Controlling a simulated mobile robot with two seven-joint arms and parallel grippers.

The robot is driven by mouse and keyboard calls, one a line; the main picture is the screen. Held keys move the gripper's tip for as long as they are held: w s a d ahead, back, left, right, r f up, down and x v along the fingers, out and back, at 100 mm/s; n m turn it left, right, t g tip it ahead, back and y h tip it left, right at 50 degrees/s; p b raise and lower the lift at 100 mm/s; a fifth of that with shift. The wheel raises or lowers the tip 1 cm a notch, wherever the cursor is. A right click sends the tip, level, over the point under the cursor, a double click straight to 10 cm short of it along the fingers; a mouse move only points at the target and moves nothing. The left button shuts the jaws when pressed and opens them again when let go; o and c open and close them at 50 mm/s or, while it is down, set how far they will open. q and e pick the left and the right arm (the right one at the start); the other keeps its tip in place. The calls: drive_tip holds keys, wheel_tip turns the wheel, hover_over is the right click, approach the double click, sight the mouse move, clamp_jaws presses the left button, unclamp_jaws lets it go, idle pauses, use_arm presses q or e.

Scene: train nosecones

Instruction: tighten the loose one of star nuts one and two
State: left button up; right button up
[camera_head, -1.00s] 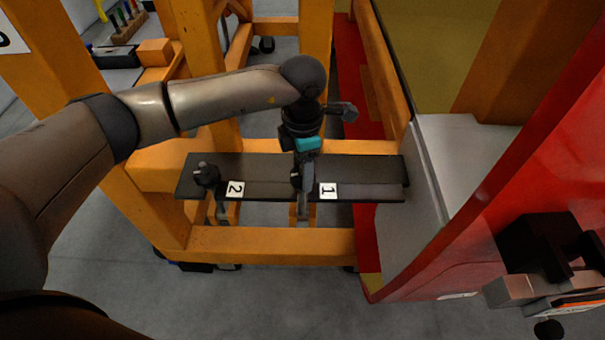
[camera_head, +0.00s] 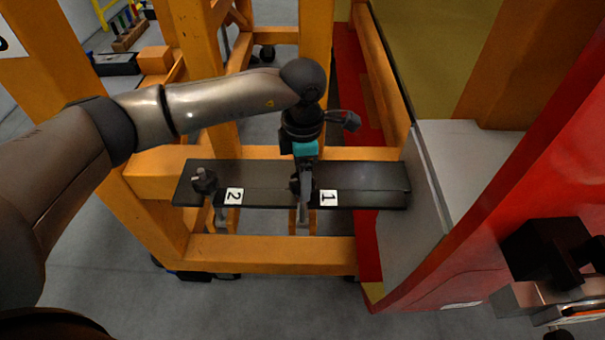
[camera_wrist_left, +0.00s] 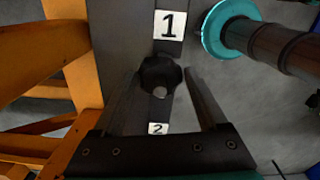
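Star nut one is the black lobed knob (camera_wrist_left: 160,76) beside label 1 (camera_wrist_left: 169,25) in the left wrist view. In the head view my gripper mostly hides it. My left gripper (camera_head: 304,198) points down at the dark plate next to label 1. In the left wrist view its two fingers (camera_wrist_left: 162,82) stand apart on either side of star nut one, with narrow gaps showing. Star nut two is the black knob (camera_head: 204,180) at the plate's left end, by label 2 (camera_head: 233,196). I cannot tell by sight which nut is loose.
The dark plate (camera_head: 265,171) lies across an orange frame (camera_head: 270,249). A grey and red nosecone body (camera_head: 450,190) stands close on the right, with a black block (camera_head: 545,252) on it. An orange post (camera_head: 205,70) rises behind the plate.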

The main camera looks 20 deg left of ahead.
use_arm(q)
drive_tip(key=shift+o, duration=1.2)
wheel_tip(320, 180, up, 15)
drive_tip(key=shift+r+b, duration=0.15)
drive_tip(key=shift+b, duration=0.3)
